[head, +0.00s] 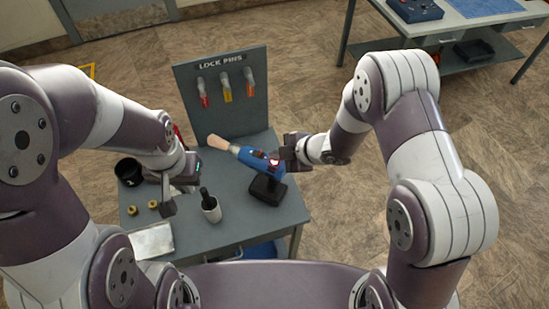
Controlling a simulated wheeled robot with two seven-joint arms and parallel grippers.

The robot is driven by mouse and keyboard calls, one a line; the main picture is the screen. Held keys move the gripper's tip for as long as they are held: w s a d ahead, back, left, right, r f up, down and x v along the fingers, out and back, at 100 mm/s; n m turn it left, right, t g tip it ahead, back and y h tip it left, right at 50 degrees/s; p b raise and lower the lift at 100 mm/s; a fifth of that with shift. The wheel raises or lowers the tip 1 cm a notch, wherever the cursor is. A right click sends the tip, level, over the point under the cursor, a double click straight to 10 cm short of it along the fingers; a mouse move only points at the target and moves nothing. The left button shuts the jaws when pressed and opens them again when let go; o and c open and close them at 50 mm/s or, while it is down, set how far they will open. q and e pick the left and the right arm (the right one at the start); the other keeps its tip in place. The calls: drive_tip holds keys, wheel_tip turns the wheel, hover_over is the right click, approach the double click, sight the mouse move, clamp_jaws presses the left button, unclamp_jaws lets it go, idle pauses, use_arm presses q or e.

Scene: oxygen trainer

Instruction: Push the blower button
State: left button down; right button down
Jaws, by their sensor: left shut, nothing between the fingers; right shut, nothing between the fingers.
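The blower (252,158) is blue with a tan tip pointing up and to the left. It stands on a black base (267,190) on the grey table (230,222). A small red and white spot, perhaps the button (274,162), shows at its right end. My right gripper (283,157) is shut and empty, right at that end of the blower. I cannot tell whether it touches the button. My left gripper (169,207) is shut and empty, over the left part of the table, apart from the blower.
A grey "LOCK PINS" board (225,112) with red, yellow and orange pins stands at the table's back. A black cup (129,172), small brass parts (132,210), a white cup (211,209) holding a dark tool, and a pale plate (153,240) are on the table.

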drive_tip(key=shift+f, duration=0.15)
drive_tip(key=shift+r+p, duration=0.55)
drive_tip(key=shift+r, duration=0.15)
wheel_tip(320, 180, up, 6)
drive_tip(key=p, duration=0.5)
